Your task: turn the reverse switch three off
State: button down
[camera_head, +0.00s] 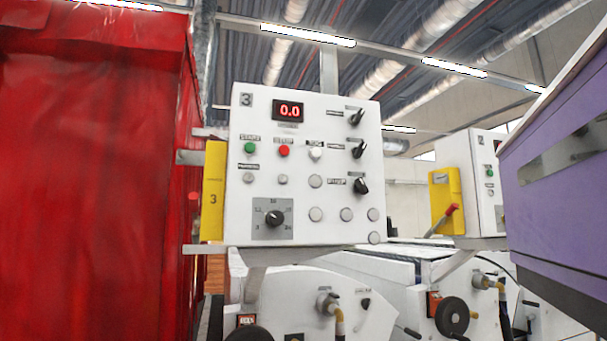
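A white control panel (304,222) marked 3 stands in the middle of the head view, with a red display (289,111) reading 0.0. Three black rotary switches sit in a column on its right side: a top switch (356,117), a middle switch (357,148) and a bottom switch (361,185). The top and middle handles slant up to the right; the bottom one appears to slant up to the left. Their small labels are too blurred to tell surely which is the reverse switch. My gripper is not in view.
A green button (250,148), a red button (284,151) and a large dial (273,218) share the panel. A yellow plate (213,190) and red curtain (90,180) stand left. A purple casing (555,190) juts in at right. Machine rollers and handwheel (452,316) lie below.

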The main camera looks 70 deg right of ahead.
aim_at(358, 153)
jog(key=k+l+z, duration=0.1)
jog(key=z, duration=0.65)
jog(key=k+l+z, duration=0.1)
jog(key=z, duration=0.3)
jog(key=k+l, duration=0.1)
jog(key=k, duration=0.05)
